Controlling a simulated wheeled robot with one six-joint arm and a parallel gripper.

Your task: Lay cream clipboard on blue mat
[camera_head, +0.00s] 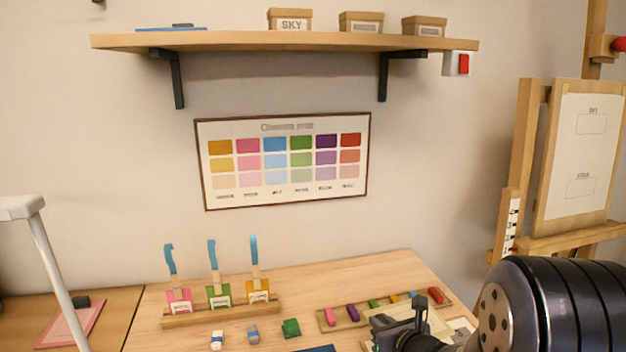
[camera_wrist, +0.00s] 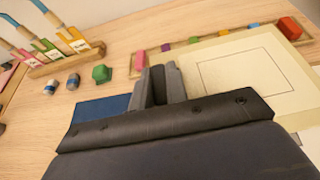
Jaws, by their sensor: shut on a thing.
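The cream clipboard (camera_wrist: 205,52) carries a pale sheet with a rectangle outline and spreads to the right of my gripper (camera_wrist: 160,85) in the wrist view. My gripper is shut on its left edge; the exact contact is partly hidden by the fingers. In the head view my gripper (camera_head: 400,322) is at the lower right, with part of the clipboard (camera_head: 432,321) showing beside it. The blue mat (camera_wrist: 100,108) lies on the table left of the fingers, largely hidden by my gripper body. Only its far edge (camera_head: 320,349) shows in the head view.
A pastel tray (camera_head: 327,323) with several coloured sticks lies behind the clipboard, partly covered by it. An easel (camera_head: 525,160) stands right.

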